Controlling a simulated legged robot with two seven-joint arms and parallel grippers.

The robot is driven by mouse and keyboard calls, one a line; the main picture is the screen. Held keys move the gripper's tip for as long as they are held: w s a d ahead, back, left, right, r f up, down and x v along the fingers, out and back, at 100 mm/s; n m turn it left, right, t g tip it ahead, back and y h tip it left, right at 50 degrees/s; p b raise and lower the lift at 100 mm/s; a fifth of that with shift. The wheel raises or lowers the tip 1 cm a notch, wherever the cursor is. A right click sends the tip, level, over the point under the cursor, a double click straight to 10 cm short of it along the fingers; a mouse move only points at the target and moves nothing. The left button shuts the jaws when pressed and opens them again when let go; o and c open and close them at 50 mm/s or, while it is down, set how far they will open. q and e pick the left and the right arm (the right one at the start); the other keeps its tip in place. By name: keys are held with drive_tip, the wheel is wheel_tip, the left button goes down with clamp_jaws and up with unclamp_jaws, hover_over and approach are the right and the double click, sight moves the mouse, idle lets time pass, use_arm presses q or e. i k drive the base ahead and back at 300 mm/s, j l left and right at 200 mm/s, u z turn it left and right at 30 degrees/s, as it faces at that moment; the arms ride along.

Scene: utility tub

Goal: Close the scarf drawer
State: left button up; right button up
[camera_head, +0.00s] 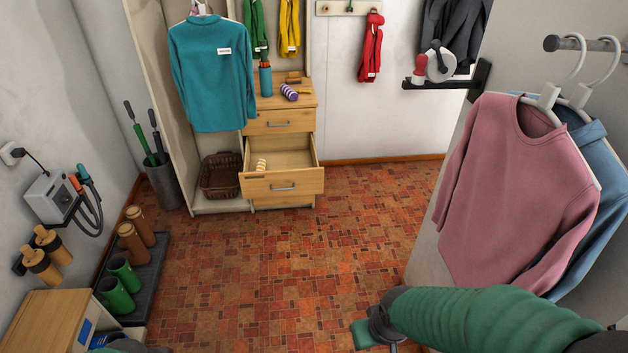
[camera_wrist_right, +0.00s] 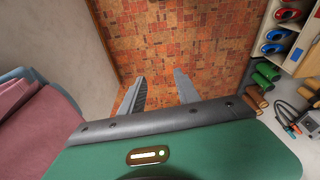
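The wooden drawer unit (camera_head: 284,118) stands at the far wall. Its lower drawer (camera_head: 283,185) is pulled out, with a grey handle on the front and a small yellow-and-white striped roll (camera_head: 261,165) inside. The drawer above it (camera_head: 281,121) looks shut. I cannot read any label naming the scarf drawer. My right gripper (camera_wrist_right: 157,92) is open and empty over the tiled floor, well short of the drawers. In the head view, my right arm comes in at the lower right.
A wicker basket (camera_head: 221,175) sits left of the open drawer. A teal shirt (camera_head: 212,70) hangs beside the unit. A pink sweater (camera_head: 520,190) hangs on the right, close to my right arm. Boots (camera_head: 118,285) line the left wall. The tiled floor (camera_head: 290,265) between is clear.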

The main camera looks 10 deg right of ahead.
sight(281, 164)
drive_tip(key=i+j+z, duration=0.2)
drive_tip(key=i+j, duration=0.15)
drive_tip(key=i, duration=0.35)
drive_tip(key=i+j, duration=0.15)
drive_tip(key=i, duration=0.35)
drive_tip(key=i+j, duration=0.15)
drive_tip(key=i, duration=0.3)
drive_tip(key=i+j, duration=0.15)
drive_tip(key=i, duration=0.35)
drive_tip(key=i+j, duration=0.15)
drive_tip(key=i, duration=0.35)
drive_tip(key=z, duration=0.05)
